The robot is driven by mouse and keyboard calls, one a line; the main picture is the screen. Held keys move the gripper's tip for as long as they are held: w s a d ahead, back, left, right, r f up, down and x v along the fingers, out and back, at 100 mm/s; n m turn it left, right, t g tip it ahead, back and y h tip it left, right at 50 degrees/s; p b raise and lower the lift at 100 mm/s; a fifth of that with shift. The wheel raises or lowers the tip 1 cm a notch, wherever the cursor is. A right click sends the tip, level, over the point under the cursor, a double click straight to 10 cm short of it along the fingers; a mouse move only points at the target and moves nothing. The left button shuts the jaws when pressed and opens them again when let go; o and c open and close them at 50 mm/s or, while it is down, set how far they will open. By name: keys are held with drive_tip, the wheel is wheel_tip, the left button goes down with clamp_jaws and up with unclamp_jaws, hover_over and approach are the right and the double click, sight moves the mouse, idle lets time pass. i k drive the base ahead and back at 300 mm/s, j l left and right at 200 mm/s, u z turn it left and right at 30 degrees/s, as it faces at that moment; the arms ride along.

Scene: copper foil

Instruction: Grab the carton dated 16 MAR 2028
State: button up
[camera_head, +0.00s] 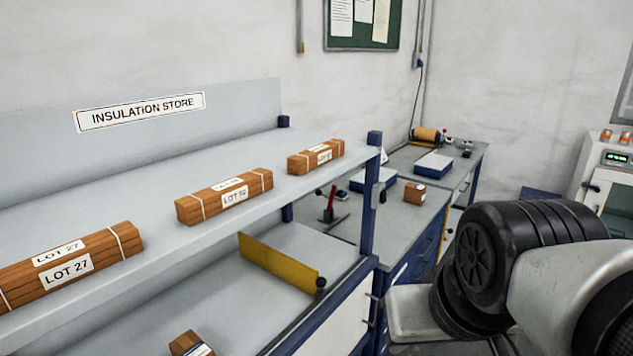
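A small brown carton (415,193) with a white label stands on the grey bench beyond the shelf unit; its label is too small to read. Another brown box (188,343) with a pale label sits on the lower shelf at the bottom edge, partly cut off, and its print cannot be read. No date of 16 MAR 2028 is legible anywhere. My arm fills the lower right, but my gripper's fingers are not in view.
Strapped brown bundles marked LOT (68,264) lie along the upper shelf (150,255) under an INSULATION STORE sign (140,110). A yellow divider (278,263) stands on the lower shelf. A blue post (371,200) and a red-handled tool (331,204) are near the bench.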

sight(414, 194)
drive_tip(key=i+l, duration=0.35)
drive_tip(key=l, duration=0.15)
drive_tip(key=i+l+u, duration=0.15)
drive_tip(key=i+l, duration=0.55)
drive_tip(key=l, duration=0.3)
drive_tip(key=i+l+u, duration=0.15)
drive_tip(key=i+l, duration=0.2)
drive_tip(key=l, duration=0.15)
drive_tip(key=i+l, duration=0.35)
drive_tip(key=l, duration=0.2)
drive_tip(key=i+l+u, duration=0.15)
drive_tip(key=i+l, duration=0.15)
drive_tip(key=l, duration=0.25)
drive_tip(key=i+l, duration=0.25)
drive_tip(key=l, duration=0.35)
drive_tip(key=i+l+u, duration=0.1)
drive_tip(key=i+l, duration=0.2)
drive_tip(key=l, duration=0.3)
